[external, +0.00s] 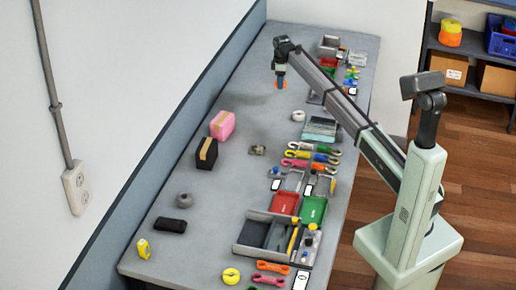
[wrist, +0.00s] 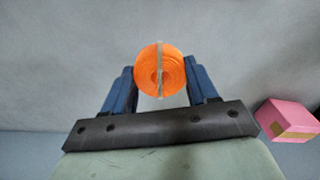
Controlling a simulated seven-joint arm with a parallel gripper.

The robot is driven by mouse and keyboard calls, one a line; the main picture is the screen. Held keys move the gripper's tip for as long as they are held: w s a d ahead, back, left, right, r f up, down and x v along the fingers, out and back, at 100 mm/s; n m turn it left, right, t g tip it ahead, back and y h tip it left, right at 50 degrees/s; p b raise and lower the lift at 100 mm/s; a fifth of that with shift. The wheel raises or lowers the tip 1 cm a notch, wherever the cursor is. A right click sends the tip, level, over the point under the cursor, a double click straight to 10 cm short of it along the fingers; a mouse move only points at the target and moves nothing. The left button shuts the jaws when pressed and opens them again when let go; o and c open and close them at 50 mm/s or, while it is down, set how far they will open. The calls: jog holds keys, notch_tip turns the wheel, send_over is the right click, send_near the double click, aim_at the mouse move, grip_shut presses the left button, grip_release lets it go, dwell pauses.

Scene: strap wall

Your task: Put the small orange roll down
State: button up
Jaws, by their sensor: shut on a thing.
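The small orange roll (wrist: 149,70) is a round coil with a pale strap across its middle. My gripper (wrist: 161,77) has its two dark blue fingers on either side of the roll and is shut on it. In the external view the orange roll (external: 281,84) shows just under my gripper (external: 280,76), over the far part of the grey table (external: 240,125). I cannot tell whether the roll touches the table top. Part of the roll is hidden by the gripper in the external view.
A pink box (external: 222,125) and a black box (external: 207,153) stand left of the middle; the pink box also shows at right in the wrist view (wrist: 290,117). A white roll (external: 298,115) lies nearer. Trays and tools line the right edge. The table around my gripper is clear.

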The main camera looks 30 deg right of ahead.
aim_at(280, 102)
jog(key=shift+f, duration=4.15)
jog(key=shift+f, duration=0.15)
jog(key=o, duration=1.1)
jog(key=shift+c, duration=0.2)
notch_tip(280, 102, up, 12)
jog(key=shift+r, duration=0.15)
